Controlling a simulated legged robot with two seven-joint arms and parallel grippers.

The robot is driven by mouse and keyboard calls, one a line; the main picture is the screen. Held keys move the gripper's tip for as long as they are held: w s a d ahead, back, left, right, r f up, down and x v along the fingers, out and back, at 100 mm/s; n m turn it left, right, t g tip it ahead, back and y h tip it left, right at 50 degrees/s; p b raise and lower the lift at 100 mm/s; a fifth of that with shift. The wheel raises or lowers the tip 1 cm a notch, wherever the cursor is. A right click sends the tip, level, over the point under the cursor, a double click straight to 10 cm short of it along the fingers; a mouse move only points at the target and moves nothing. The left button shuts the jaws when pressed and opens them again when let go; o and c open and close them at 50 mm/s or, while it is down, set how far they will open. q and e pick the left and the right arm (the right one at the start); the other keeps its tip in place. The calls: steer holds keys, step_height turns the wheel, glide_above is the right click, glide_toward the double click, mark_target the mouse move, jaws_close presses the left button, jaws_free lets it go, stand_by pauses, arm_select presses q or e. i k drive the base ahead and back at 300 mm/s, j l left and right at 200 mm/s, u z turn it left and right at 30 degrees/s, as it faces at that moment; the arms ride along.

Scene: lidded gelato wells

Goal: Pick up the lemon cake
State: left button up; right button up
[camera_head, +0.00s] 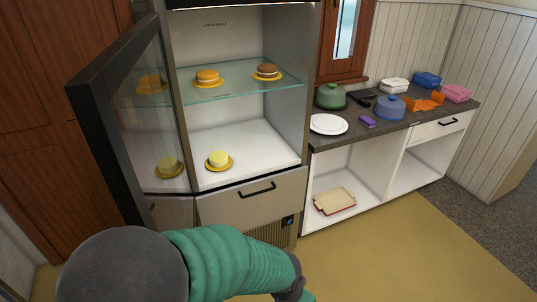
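A pale yellow cake (219,157), which looks like the lemon cake, sits on a yellow plate on the white lower floor of the open cabinet. It is upright and unobstructed. An orange-yellow cake (207,76) and a brown-topped cake (268,70) sit on yellow plates on the glass shelf (240,82) above. My green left arm crosses the bottom of the view, low and in front of the cabinet, apart from the cakes. Its gripper is beyond the bottom edge. My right gripper is out of view.
The glass door (140,115) stands open at the left, with cake reflections in it. A drawer (255,197) is below the cabinet floor. The dark counter (350,143) at right holds a white plate (328,124), a green lidded pot (330,95) and a blue one (390,107).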

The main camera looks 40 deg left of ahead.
mark_target(217, 160)
steer(key=i+l+u, duration=0.2)
steer(key=i, duration=0.3)
steer(key=i+u, duration=0.2)
steer(key=i, duration=0.3)
steer(key=i+u, duration=0.2)
steer(key=u, duration=0.25)
steer(key=i+u, duration=0.2)
steer(key=u, duration=0.25)
steer(key=i+u, duration=0.2)
steer(key=u, duration=0.25)
steer(key=i+l+u, duration=0.15)
steer(key=u, duration=0.25)
steer(key=i+l+u, duration=0.15)
steer(key=u, duration=0.3)
steer(key=i+l+u, duration=0.2)
steer(key=u, duration=0.15)
steer(key=i+l+u, duration=0.35)
steer(key=k+j, duration=0.1)
